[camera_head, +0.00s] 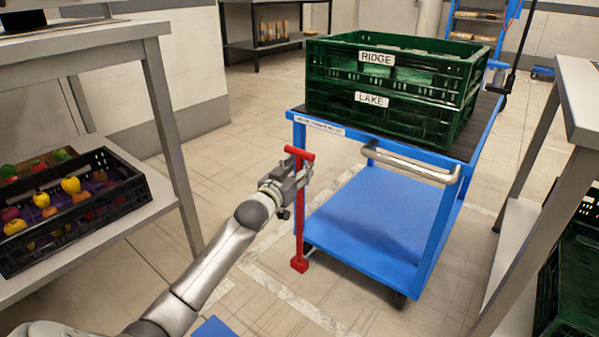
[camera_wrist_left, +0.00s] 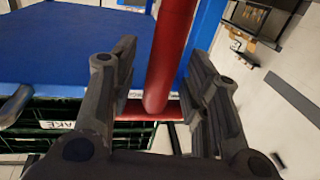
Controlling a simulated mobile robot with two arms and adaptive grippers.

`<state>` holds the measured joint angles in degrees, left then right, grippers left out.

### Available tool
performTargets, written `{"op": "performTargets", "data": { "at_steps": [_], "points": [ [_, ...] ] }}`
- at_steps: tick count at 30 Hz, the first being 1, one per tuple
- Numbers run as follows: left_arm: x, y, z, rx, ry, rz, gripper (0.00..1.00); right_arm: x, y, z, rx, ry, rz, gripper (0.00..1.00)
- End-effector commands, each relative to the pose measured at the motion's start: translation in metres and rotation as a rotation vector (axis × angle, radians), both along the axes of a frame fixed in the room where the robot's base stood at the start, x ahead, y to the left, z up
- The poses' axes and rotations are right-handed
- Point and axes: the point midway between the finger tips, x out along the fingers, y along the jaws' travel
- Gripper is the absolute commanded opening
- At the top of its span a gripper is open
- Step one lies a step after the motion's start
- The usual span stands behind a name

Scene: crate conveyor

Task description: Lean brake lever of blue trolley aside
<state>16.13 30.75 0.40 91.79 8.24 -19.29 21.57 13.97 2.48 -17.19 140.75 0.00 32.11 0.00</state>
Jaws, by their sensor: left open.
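The blue trolley (camera_head: 375,230) stands in the middle of the head view. Its red brake lever (camera_head: 299,228) stands roughly upright at the trolley's near left corner, with a T-shaped handle on top and a red foot low down. My left gripper (camera_head: 301,179) is at the lever's upper part, just below the handle. In the left wrist view, the red lever (camera_wrist_left: 171,50) runs between the open fingers of my left gripper (camera_wrist_left: 162,65), with gaps on the sides. My right gripper is not in view.
Two stacked green crates, RIDGE (camera_head: 420,68) above LAKE (camera_head: 400,117), sit on the trolley top. A grey table (camera_head: 75,35) with a black crate (camera_head: 120,205) of produce on its shelf is at left. Another grey table (camera_head: 580,100) is close at right.

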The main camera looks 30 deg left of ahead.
Motion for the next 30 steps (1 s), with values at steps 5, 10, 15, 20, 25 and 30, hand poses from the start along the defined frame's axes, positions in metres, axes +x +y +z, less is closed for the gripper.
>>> {"op": "performTargets", "data": {
  "at_steps": [5,10,15,20,25,30],
  "points": [
    [0.0094,0.0015,-0.0001,0.001,0.000,0.001,0.43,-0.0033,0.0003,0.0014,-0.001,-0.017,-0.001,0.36],
    [0.0110,0.0015,0.0007,0.001,0.000,0.000,0.43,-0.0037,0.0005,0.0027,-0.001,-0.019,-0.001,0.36],
    [0.0109,0.0015,0.0006,0.001,0.000,0.001,0.41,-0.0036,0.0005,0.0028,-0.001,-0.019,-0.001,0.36],
    [0.0108,0.0015,0.0006,0.001,0.000,0.001,0.20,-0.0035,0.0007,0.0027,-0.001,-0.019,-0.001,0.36],
    [0.0107,0.0015,0.0005,0.001,0.000,0.001,0.00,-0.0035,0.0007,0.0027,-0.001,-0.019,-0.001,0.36],
    [0.0107,0.0015,0.0005,0.001,0.000,0.001,0.00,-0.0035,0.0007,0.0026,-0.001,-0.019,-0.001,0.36]
  ]
}}
